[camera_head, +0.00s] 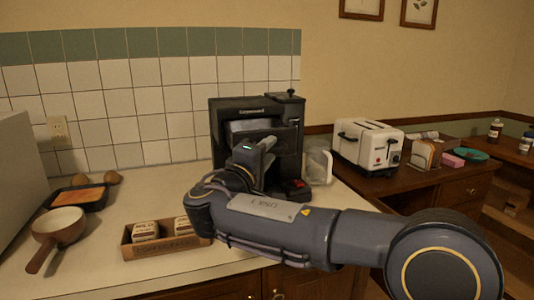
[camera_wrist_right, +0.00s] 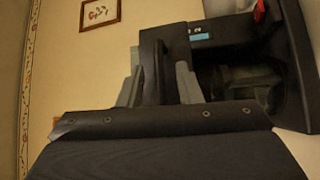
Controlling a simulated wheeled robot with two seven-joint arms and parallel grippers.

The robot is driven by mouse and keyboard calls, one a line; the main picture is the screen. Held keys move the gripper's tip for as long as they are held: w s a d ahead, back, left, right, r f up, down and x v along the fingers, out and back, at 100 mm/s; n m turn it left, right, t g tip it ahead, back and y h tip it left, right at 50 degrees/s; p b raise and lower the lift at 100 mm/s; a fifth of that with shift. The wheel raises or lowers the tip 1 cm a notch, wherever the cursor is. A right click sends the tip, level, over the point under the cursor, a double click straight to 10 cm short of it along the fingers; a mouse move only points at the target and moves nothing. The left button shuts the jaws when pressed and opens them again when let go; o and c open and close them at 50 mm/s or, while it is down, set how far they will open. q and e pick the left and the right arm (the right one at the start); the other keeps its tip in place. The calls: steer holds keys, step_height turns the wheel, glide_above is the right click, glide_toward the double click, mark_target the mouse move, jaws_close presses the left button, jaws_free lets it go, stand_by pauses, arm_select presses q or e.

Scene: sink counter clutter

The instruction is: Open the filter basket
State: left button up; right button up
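The black coffee maker (camera_head: 292,120) stands at the back of the counter against the tiled wall. Its filter basket (camera_head: 250,126) appears as a dark, grey-topped part in the upper front, partly hidden by my gripper; how far open it is, I cannot tell. My right gripper (camera_head: 258,150) is at the machine's front, just below that part. In the right wrist view, its two grey fingers (camera_wrist_right: 158,82) stand apart with a dark upright piece of the machine (camera_wrist_right: 153,60) between them; whether they press on it is unclear. My left gripper is out of view.
A cardboard box with small packets (camera_head: 163,248), a brown pan (camera_head: 58,228) and a dark tray (camera_head: 80,196) are on the left counter. A clear container (camera_head: 319,166) stands right of the machine. A white toaster (camera_head: 367,145) is farther right. My right forearm crosses the counter's front.

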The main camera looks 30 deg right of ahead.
steer(key=v, duration=0.8)
steer(key=shift+d, duration=0.1)
stand_by(0.3)
